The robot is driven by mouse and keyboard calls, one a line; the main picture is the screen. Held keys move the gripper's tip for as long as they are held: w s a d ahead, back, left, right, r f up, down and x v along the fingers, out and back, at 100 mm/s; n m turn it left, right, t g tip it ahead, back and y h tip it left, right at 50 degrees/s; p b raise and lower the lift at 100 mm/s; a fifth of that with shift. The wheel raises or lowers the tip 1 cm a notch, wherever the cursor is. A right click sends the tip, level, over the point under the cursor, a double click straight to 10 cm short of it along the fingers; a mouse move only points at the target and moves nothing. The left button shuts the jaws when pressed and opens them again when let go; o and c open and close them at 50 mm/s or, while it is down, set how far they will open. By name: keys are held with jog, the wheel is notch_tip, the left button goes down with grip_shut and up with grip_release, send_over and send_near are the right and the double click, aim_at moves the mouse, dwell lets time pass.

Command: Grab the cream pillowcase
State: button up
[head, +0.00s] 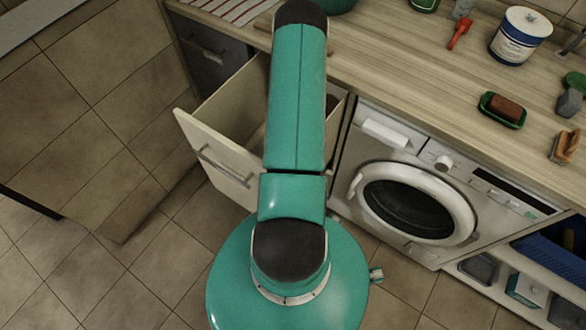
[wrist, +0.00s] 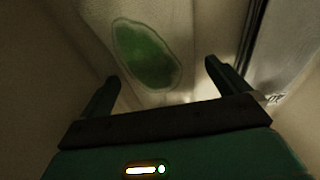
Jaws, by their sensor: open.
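In the wrist view, pale cream cloth-like material (wrist: 150,20) with a dark green oval patch edged in a lighter band lies ahead of my gripper. It looks like the cream pillowcase, but the view is dim and its outline is unclear. My gripper (wrist: 163,78) is open, with the green patch between and beyond its two fingers. I cannot tell whether the fingers touch the material. In the head view, my arm covers part of an open drawer (head: 218,163), and neither my gripper nor the pillowcase shows.
A washing machine (head: 440,179) with a shut round door stands right of the drawer. The wooden counter (head: 400,75) above holds a white tub (head: 520,36), a red-handled tool (head: 460,32) and a green soap dish (head: 503,110).

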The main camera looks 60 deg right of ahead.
jog(key=c, duration=1.2)
jog(key=shift+r, duration=0.1)
